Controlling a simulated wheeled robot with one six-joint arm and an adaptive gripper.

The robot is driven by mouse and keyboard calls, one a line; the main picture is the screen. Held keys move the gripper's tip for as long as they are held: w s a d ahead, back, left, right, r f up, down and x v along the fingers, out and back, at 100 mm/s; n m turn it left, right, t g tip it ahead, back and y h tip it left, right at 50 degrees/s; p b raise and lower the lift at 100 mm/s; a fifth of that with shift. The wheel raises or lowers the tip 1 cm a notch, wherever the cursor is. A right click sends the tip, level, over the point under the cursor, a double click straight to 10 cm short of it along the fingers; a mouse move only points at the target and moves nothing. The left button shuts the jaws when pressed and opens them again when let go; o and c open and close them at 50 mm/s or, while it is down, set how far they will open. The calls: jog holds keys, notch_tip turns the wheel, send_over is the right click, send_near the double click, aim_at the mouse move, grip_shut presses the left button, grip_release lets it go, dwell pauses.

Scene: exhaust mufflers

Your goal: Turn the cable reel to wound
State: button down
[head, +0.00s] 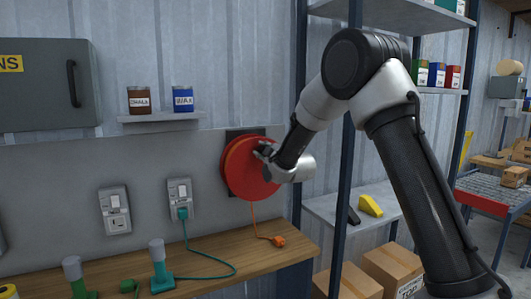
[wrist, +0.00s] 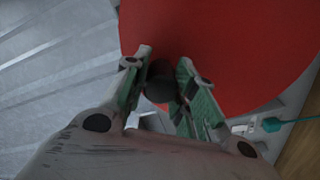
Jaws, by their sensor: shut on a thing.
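The red cable reel (head: 240,172) is mounted on a dark plate on the wall panel, above the right end of the wooden bench. An orange cable (head: 255,222) hangs from it and ends in an orange plug (head: 278,241) over the bench. My gripper (head: 263,155) is at the right side of the reel's face. In the wrist view, the red reel (wrist: 225,40) fills the upper right, and my gripper (wrist: 168,82) has its two fingers on either side of a dark round knob (wrist: 159,80) on the reel, shut on it.
A dark shelf upright (head: 345,180) stands just right of the reel, behind my arm. A small shelf (head: 160,117) with two tins is at the upper left. A teal plug (head: 183,213) sits in a wall socket, its cord running over the bench (head: 225,258).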

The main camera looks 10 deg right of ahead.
jog(key=shift+a+r, duration=0.1)
jog(key=shift+a, duration=0.1)
jog(key=c, duration=1.1)
grip_release()
jog(key=shift+s, duration=0.2)
jog(key=v, duration=1.1)
jog(key=shift+s+d, duration=0.15)
jog(key=shift+s, duration=0.15)
